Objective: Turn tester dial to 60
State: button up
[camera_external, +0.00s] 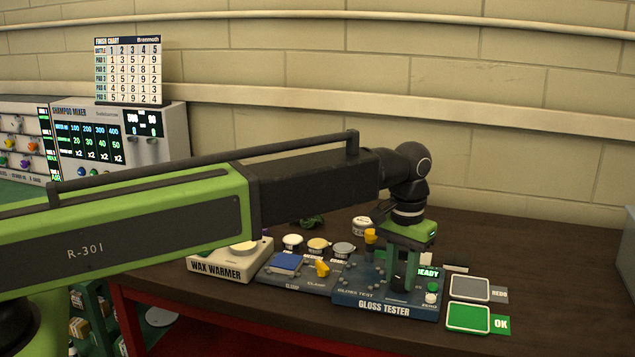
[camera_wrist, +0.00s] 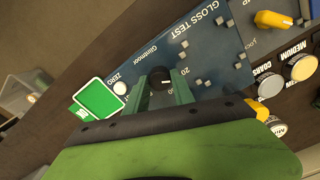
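The gloss tester (camera_external: 385,303) is a dark blue panel on the brown bench, with a green READY display at its right end. Its dial (camera_wrist: 160,77) is a small round black knob with a light mark, seen in the wrist view; in the external view my gripper hides it. My gripper (camera_external: 401,287) points down over the tester's right part. In the wrist view its two green fingers (camera_wrist: 160,76) stand apart, one on each side of the dial, with nothing clearly held. Whether they touch the knob is unclear. A 20 shows beside the dial; another number is partly covered.
A white ZERO button (camera_wrist: 120,88) is close to the fingers. Green OK (camera_external: 468,318) and grey REDO (camera_external: 469,288) pads lie right of the tester. The clamp block (camera_external: 300,275), wax warmer (camera_external: 228,262) and several small pots stand left.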

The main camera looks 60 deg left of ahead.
grip_shut()
jog(key=shift+m, duration=0.5)
jog(key=m, duration=0.4)
jog(key=shift+m, duration=0.4)
jog(key=m, duration=0.5)
jog(key=shift+m, duration=0.7)
jog(key=o, duration=0.6)
grip_release()
jog(key=shift+c, duration=0.2)
